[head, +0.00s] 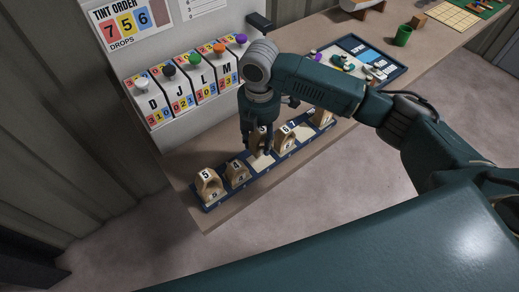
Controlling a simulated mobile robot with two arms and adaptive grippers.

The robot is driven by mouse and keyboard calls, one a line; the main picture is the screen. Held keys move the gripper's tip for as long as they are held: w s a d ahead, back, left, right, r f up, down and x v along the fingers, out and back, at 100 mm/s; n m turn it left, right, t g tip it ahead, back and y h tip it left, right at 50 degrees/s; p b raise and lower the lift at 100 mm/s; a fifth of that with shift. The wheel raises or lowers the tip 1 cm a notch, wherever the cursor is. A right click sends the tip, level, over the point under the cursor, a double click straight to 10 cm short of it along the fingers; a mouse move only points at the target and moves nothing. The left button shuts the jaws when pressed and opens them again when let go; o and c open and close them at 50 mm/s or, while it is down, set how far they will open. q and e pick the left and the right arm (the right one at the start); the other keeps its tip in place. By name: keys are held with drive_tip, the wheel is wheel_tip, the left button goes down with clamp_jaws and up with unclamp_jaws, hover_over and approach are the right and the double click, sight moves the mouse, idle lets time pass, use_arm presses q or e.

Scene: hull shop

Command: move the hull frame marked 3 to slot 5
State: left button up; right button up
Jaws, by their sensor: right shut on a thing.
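A long dark blue rack (222,201) with pale slots lies along the front of the bench. A wooden hull frame marked 5 (207,185) stands at its left end, with a frame marked 4 (236,172) beside it. My right gripper (259,134) points down over the middle of the rack and is shut on a wooden hull frame (259,143). The fingers partly cover this frame and its mark is too small to read surely. A bare pale slot shows just below it. More frames (322,118) stand towards the right end. My left gripper is not in view.
Several tint dispensers (183,81) with coloured knobs stand behind the rack, under a tint order board (131,22). A dark tray (357,56) with small parts and a green cup (403,36) are further right. The bench front edge is close to the rack.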

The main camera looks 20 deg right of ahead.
sight(260, 159)
drive_tip(key=shift+f, duration=0.95)
wheel_tip(260, 159, down, 4)
drive_tip(key=shift+f+p, duration=0.1)
drive_tip(key=shift+p, duration=0.25)
drive_tip(key=shift+f, duration=0.1)
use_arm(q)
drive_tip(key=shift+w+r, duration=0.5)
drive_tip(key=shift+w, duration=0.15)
use_arm(e)
drive_tip(key=shift+f, duration=0.15)
drive_tip(key=o, duration=1.2)
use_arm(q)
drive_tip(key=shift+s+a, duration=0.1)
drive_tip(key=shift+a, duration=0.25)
use_arm(e)
drive_tip(key=shift+o, duration=0.2)
